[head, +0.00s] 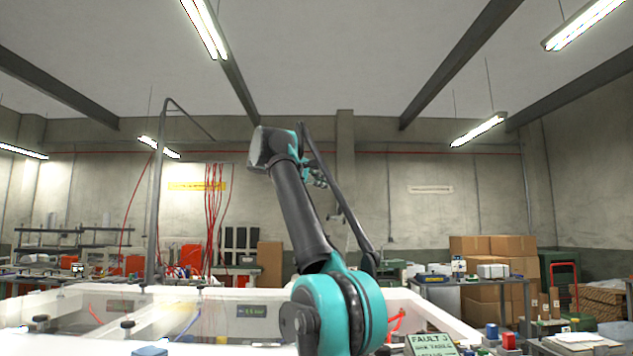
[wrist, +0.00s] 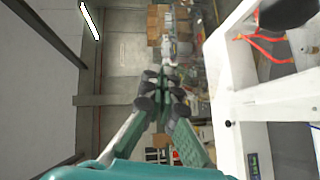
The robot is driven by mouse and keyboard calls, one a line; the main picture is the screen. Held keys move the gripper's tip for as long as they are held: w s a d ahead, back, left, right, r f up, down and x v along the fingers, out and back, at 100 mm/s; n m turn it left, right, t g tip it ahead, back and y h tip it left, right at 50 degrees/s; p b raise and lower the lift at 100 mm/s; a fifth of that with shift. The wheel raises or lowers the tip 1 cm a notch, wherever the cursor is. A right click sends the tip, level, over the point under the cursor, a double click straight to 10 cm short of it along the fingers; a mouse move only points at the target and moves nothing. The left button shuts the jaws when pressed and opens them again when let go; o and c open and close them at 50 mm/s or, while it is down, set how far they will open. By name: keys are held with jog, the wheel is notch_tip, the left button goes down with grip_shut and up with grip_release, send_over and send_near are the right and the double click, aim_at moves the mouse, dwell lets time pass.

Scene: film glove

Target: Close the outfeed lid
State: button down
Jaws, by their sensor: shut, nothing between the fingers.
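A white machine (head: 420,300) with clear panels and dark knobs spreads across the bottom of the head view. I cannot tell which of its panels is the outfeed lid. Part of the white machine (wrist: 240,110) also shows along the right of the wrist view, with orange hoses and a small display. My gripper (wrist: 163,88) is shut and empty in the wrist view, in the air to the left of the white machine and not touching it. In the head view my arm is raised and hides the middle of the machine.
A sign reading "FAULT 3" (head: 430,344) stands at the lower right, near small coloured boxes. A dark upright post (head: 155,210) rises at the left. Cardboard boxes (head: 490,247) and a table stand at the back right. The air around my raised arm looks clear.

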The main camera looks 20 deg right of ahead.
jog(key=d+f, duration=0.1)
jog(key=d, duration=0.6)
jog(key=shift+w+f, duration=0.25)
jog(key=shift+w, duration=0.05)
